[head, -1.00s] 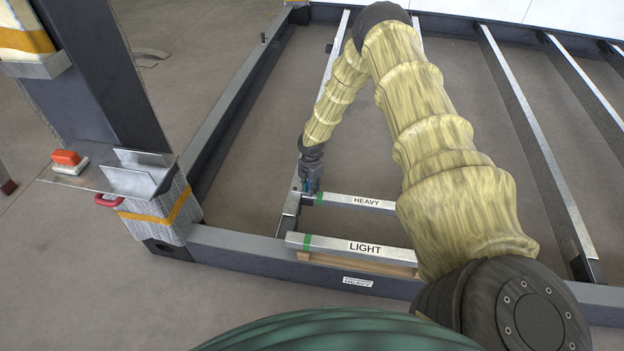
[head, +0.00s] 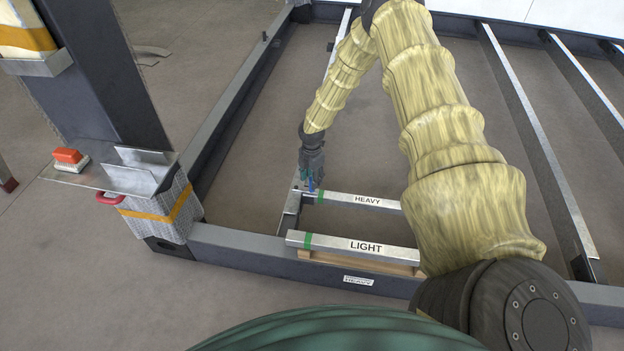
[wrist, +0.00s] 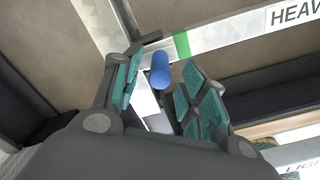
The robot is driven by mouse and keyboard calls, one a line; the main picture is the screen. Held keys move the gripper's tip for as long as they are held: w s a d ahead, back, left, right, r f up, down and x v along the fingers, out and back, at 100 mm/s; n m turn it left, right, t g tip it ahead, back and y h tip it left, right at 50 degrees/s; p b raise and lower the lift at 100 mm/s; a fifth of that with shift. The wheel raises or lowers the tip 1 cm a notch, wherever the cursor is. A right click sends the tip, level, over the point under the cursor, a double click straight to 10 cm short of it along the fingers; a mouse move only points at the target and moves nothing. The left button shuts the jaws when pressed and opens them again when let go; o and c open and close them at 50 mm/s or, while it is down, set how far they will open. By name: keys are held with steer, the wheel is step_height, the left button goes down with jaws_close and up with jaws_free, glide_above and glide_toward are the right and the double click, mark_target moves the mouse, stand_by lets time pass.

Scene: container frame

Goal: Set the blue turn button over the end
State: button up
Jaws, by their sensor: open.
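The blue turn button (wrist: 160,68) shows in the wrist view as a short blue cylinder beside the green band on the HEAVY bar (wrist: 225,34). In the head view, a small bit of its blue (head: 311,186) shows below my gripper (head: 310,179). My gripper is open, its teal finger pads on either side of the button in the wrist view with gaps between. I see no contact. The HEAVY bar's green-banded end (head: 320,198) lies just right of the button. The button's base and its exact seat over the end are partly hidden.
The LIGHT bar (head: 345,246), also green-banded, lies nearer on a wooden strip. A dark frame beam (head: 240,255) runs along the front. At left, a post with a metal shelf (head: 95,180) carries a red-orange brush (head: 68,158). Floor shows between the bars.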

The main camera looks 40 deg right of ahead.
steer(key=shift+r, duration=3.65)
